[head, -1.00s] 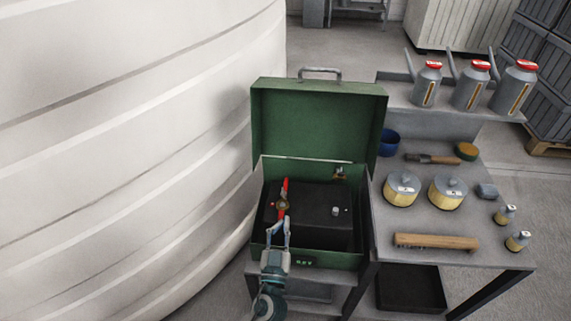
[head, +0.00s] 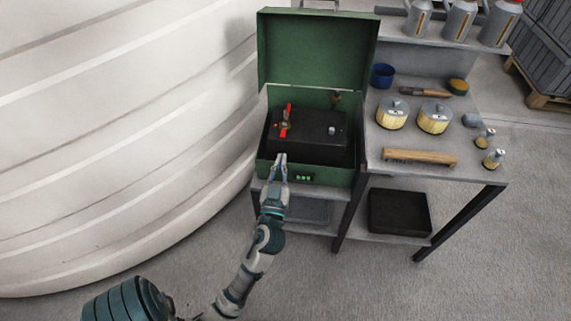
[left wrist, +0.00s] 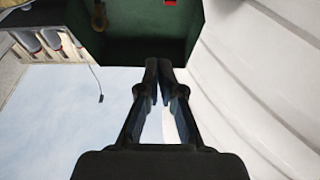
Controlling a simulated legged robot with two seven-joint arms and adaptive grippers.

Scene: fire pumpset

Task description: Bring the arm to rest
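My left gripper (head: 279,160) is at the front wall of the green box (head: 265,174) in the head view, with its arm stretching up from below. Its fingers are together and nothing shows between them. The left wrist view also shows the fingers (left wrist: 158,66) meeting at the tips, with the green box (left wrist: 140,40) beyond. Inside the open box is a black battery (head: 310,133) with a red-handled lever switch (head: 288,112) on top, apart from the gripper. My right gripper is not in view.
A large white ribbed tank (head: 120,130) fills the left. To the right, a grey table (head: 400,168) holds yellow filters (head: 391,115), a wooden-backed brush (head: 420,157) and a blue cup (head: 383,76). A black tray (head: 400,211) sits below. The floor in front is clear.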

